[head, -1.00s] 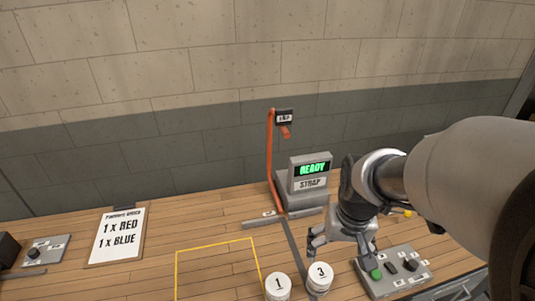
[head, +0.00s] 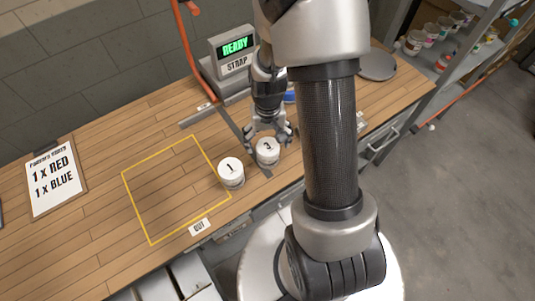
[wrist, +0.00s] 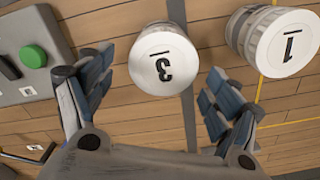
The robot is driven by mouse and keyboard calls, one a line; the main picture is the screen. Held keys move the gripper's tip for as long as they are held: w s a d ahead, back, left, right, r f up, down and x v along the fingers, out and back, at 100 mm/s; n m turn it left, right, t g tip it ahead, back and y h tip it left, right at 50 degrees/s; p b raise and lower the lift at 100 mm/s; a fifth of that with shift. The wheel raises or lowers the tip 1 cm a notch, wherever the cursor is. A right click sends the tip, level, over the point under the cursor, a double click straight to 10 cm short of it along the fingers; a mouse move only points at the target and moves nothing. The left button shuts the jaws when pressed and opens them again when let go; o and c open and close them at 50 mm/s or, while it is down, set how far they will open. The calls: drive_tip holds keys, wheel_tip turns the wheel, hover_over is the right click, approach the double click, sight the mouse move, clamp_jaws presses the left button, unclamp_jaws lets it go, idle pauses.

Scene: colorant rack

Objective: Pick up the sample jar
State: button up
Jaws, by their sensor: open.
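Two white lidded jars stand upright side by side on the wooden bench: jar 3 (head: 267,147) and jar 1 (head: 231,170). Neither is labelled as the sample jar. My gripper (head: 269,138) is open at jar 3, fingers pointing down on either side of its lid. In the wrist view, the lid of jar 3 (wrist: 163,66) shows between the spread fingers (wrist: 158,72), with gaps on both sides. Jar 1 (wrist: 286,42) stands just outside the right finger there. My arm hides part of the bench to the right of jar 3.
A yellow outlined square (head: 137,210) with an OUT label (head: 199,227) lies left of the jars and is empty. A STRAP unit reading READY (head: 236,48) stands behind. A panel with a green button (wrist: 33,56) is beside the left finger. Shelves (head: 432,58) stand right.

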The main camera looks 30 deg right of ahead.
drive_tip(key=shift+f, duration=0.75)
drive_tip(key=f, duration=0.1)
drive_tip(key=f+b, duration=0.1)
drive_tip(key=f, duration=0.1)
drive_tip(key=f+b, duration=0.1)
drive_tip(key=shift+s+a+f, duration=0.15)
drive_tip(key=shift+s+a, duration=0.05)
drive_tip(key=shift+s, duration=0.15)
drive_tip(key=shift+f, duration=0.45)
drive_tip(key=shift+c, duration=0.5)
drive_tip(key=c, duration=1.2)
